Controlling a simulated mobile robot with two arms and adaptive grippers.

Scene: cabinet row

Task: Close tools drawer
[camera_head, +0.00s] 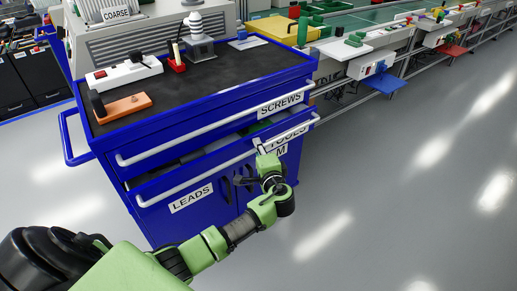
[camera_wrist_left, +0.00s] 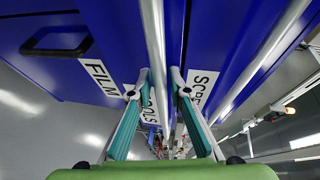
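The tools drawer (camera_head: 222,159) is in the front of the blue cabinet, below the SCREWS drawer. It stands partly out, with a dark gap and some contents showing above its front. Its pale bar handle (camera_head: 205,172) runs along the front. My left gripper (camera_head: 262,151) is at the right part of this handle and partly covers the TOOLS label. In the left wrist view, the gripper's two fingers (camera_wrist_left: 158,82) are apart. A pale bar (camera_wrist_left: 154,40) runs up between them; contact cannot be told. My right gripper is not in view.
The SCREWS drawer (camera_head: 225,127) above looks nearly flush. The cabinet top (camera_head: 215,85) holds a power strip (camera_head: 124,72), an orange block (camera_head: 123,106) and a grey stand (camera_head: 200,48). Grey floor (camera_head: 400,200) is clear to the right. Workbenches (camera_head: 370,40) stand behind.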

